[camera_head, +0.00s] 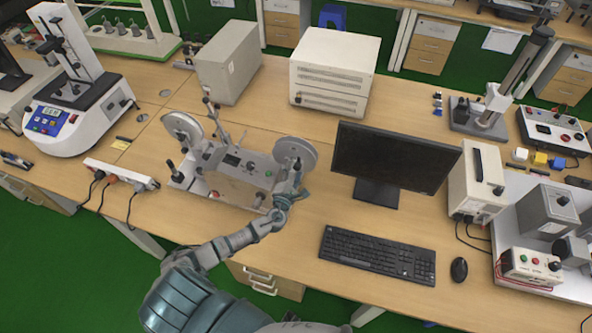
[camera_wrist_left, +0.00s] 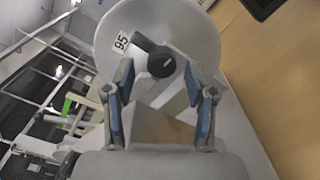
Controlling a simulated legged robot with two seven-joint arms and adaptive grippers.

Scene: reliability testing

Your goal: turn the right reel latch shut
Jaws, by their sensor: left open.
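A tape-reel machine (camera_head: 232,170) stands on the wooden bench with a grey disc-shaped reel at each upper end. The right reel (camera_head: 294,150) also fills the top of the left wrist view (camera_wrist_left: 185,25). At its middle is a dark latch (camera_wrist_left: 160,62) with a round hub and a short arm pointing up-left, beside a white label reading 95. My left gripper (camera_head: 296,180) is close in front of the right reel. Its blue-padded fingers are open in the wrist view, one on each side below the latch, with nothing visible between them. In the head view the gripper partly hides the reel and its latch.
A monitor (camera_head: 394,160), keyboard (camera_head: 378,254) and mouse (camera_head: 459,269) stand to the right of the machine. A power strip (camera_head: 122,174) lies to its left. Two box units, one grey (camera_head: 228,62) and one cream (camera_head: 334,68), stand behind it.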

